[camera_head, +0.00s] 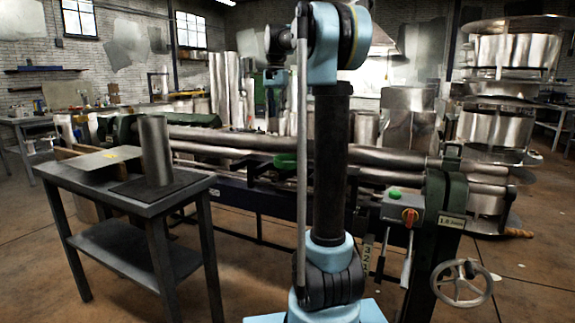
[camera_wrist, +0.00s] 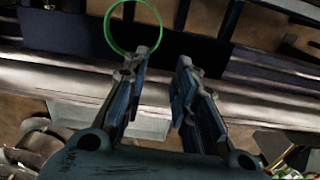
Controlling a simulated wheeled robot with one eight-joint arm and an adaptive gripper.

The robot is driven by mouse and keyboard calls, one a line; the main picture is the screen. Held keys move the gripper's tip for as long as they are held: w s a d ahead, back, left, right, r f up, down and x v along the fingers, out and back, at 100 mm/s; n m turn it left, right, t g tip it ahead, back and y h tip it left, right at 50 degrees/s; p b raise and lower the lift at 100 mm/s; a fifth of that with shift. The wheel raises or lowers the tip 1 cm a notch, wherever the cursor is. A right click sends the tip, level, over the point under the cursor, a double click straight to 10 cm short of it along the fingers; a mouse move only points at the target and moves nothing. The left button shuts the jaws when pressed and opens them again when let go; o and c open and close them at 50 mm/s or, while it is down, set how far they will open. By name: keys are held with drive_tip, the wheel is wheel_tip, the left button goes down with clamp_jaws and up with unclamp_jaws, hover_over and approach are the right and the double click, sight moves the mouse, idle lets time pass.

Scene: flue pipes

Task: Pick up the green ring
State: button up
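The green ring (camera_wrist: 105,30) is a thin hoop at the top of the wrist view, in front of a dark blue beam of the machine. My gripper (camera_wrist: 163,60) is open, with its two fingers apart and nothing between them. The left fingertip overlaps the lower right part of the ring in the picture; I cannot tell whether they touch. In the head view a small green thing (camera_head: 285,161) shows by the machine's rollers, left of my arm; I cannot tell if it is the ring.
Long metal rollers (camera_head: 250,140) cross behind my arm and also fill the wrist view (camera_wrist: 60,77). A dark side table (camera_head: 90,187) with an upright metal pipe (camera_head: 155,150) stands at left. A control box (camera_head: 405,213) and a handwheel (camera_head: 461,283) are at right.

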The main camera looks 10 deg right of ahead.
sight(279, 163)
wheel_tip(279, 163, down, 17)
drive_tip(key=shift+w+f, duration=0.1)
drive_tip(key=shift+w, duration=0.05)
idle(0.7)
clamp_jaws()
